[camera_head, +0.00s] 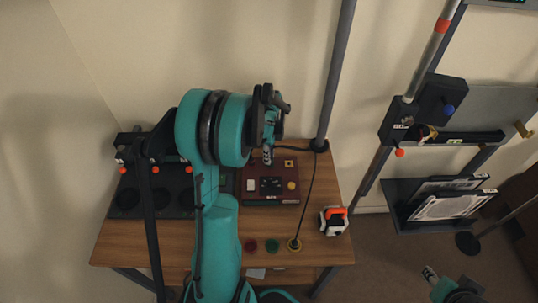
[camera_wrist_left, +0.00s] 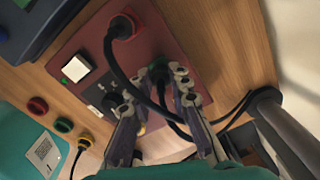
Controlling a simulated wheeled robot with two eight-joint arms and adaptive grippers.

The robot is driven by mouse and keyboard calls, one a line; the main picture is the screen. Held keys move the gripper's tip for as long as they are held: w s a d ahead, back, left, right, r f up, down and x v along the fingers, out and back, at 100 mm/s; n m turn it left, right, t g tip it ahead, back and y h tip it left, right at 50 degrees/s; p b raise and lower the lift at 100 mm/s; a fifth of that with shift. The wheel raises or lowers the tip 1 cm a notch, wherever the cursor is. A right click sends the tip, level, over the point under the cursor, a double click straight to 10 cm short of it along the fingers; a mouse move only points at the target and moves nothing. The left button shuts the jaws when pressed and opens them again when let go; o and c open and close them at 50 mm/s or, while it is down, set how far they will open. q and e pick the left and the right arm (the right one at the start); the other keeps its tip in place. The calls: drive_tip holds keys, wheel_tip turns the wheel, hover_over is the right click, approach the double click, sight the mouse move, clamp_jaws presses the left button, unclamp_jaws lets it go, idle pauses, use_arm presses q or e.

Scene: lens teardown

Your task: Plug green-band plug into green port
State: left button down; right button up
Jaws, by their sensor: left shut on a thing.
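The dark red panel box (camera_head: 262,198) stands on the wooden table; its face also shows in the left wrist view (camera_wrist_left: 190,45). My left gripper (camera_wrist_left: 162,74) is shut on a dark plug with a green band (camera_wrist_left: 159,72), right at the panel face. The plug's cable runs back between the fingers. The fingers hide the green port, and I cannot tell whether the plug is seated. In the head view my left gripper (camera_head: 268,155) is at the panel's far edge, partly hidden by my arm. My right arm's end (camera_head: 432,277) shows at the bottom right, its fingers unclear.
A black plug sits in the red-ringed port (camera_wrist_left: 124,27). A white switch (camera_wrist_left: 75,68) is on the panel. Red (camera_head: 250,246), green (camera_head: 272,246) and yellow (camera_head: 294,245) rings lie near the table's front edge; a cable ends at the yellow one. A grey pole (camera_head: 335,75) stands right.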

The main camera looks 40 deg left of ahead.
use_arm(q)
drive_tip(key=c, duration=1.3)
unclamp_jaws()
wheel_tip(320, 180, up, 12)
drive_tip(key=shift+f, duration=0.1)
drive_tip(key=s+d+n+t, duration=0.2)
drive_tip(key=s+d+n, duration=0.2)
drive_tip(key=d, duration=0.3)
drive_tip(key=s+d+r+n+t, duration=0.1)
drive_tip(key=s+d+n, duration=0.3)
drive_tip(key=d, duration=0.4)
drive_tip(key=s+d+n+t, duration=0.4)
drive_tip(key=d+n, duration=0.2)
drive_tip(key=d, duration=0.2)
drive_tip(key=shift+s+r, duration=0.3)
drive_tip(key=shift+s, duration=0.1)
